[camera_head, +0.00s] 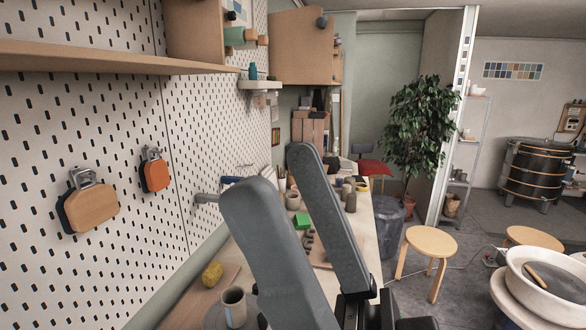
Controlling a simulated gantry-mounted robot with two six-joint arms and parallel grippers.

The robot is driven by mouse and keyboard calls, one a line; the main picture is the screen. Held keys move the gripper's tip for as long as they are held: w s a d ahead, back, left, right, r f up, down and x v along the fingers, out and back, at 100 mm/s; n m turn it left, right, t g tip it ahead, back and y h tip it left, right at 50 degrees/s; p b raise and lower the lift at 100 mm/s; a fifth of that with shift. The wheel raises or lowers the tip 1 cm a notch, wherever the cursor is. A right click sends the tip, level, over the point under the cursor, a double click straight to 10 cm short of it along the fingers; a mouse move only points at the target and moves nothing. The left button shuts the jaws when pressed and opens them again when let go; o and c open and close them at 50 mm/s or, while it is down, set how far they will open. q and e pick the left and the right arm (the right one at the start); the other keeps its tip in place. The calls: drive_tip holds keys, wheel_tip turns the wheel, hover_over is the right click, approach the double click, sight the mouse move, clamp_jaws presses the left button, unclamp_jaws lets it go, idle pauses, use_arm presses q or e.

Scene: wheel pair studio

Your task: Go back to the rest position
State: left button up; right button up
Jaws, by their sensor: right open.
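My right gripper (275,170) fills the lower middle of the head view, with two long grey fingers pointing up and away. The fingers are spread apart, and I see nothing held between them. They hide part of the workbench (366,232) behind them. My left gripper is not in this view.
A pegboard wall (70,130) with hanging tools and a wooden shelf (100,60) stand close on the left. A grey mug (234,308), a yellow lump (212,275) and a green block (302,221) are on the bench. Stools (431,240) and a wheel basin (550,285) stand right.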

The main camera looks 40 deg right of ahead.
drive_tip(key=w+d+r+m+h+p, duration=0.3)
drive_tip(key=w+d+r+h+p, duration=0.1)
drive_tip(key=h, duration=0.7)
drive_tip(key=shift+w+d+r+g, duration=0.25)
drive_tip(key=shift+w+d, duration=0.35)
drive_tip(key=shift+w, duration=0.65)
idle(0.3)
